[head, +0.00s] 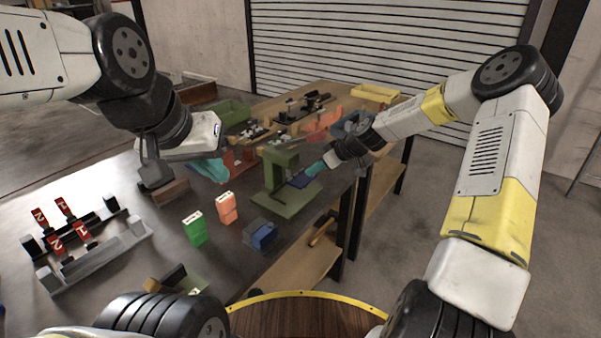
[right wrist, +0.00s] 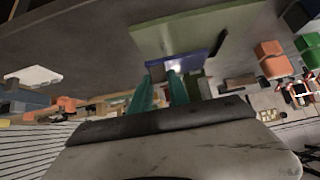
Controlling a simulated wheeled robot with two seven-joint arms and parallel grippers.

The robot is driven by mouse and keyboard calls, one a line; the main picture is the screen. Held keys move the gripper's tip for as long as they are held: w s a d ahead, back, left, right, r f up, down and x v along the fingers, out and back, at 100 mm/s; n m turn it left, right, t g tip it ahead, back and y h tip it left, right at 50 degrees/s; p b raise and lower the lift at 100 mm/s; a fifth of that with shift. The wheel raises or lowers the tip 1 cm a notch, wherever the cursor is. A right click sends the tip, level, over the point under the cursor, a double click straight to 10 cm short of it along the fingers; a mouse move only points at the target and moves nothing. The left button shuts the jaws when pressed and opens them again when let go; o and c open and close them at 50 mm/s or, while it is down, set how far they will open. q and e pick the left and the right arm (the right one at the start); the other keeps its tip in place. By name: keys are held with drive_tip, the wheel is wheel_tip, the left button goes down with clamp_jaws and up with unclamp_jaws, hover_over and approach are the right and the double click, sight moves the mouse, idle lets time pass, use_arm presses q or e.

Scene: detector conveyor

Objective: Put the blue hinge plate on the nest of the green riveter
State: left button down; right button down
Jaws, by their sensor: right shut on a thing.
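The green riveter (head: 272,170) stands near the table's right edge, with its flat base (head: 287,204) toward me. The blue hinge plate (head: 299,181) is at the riveter, over its base. In the right wrist view the plate (right wrist: 190,62) is at the fingertips, close to the green base (right wrist: 195,30). My right gripper (head: 309,171) is shut on the plate; its teal fingers also show in the right wrist view (right wrist: 160,88). Whether the plate touches the nest cannot be told. My left gripper (head: 213,170) hangs over the table left of the riveter; its jaw state is unclear.
A blue bin (head: 262,236), an orange block (head: 226,207) and a green block (head: 194,228) stand in front of the riveter. A rack with red tags (head: 75,235) is at left. More fixtures and a yellow tray (head: 375,93) lie behind.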

sight(302, 180)
drive_tip(key=a, duration=0.2)
drive_tip(key=s+a, duration=0.1)
drive_tip(key=shift+s+a+f, duration=0.15)
drive_tip(key=shift+a, duration=0.25)
drive_tip(key=f, duration=0.1)
drive_tip(key=a+f, duration=0.1)
drive_tip(key=shift+s+f, duration=0.15)
drive_tip(key=shift+f, duration=0.65)
drive_tip(key=shift+f, duration=0.15)
drive_tip(key=c, duration=1.3)
unclamp_jaws()
drive_tip(key=shift+o, duration=0.2)
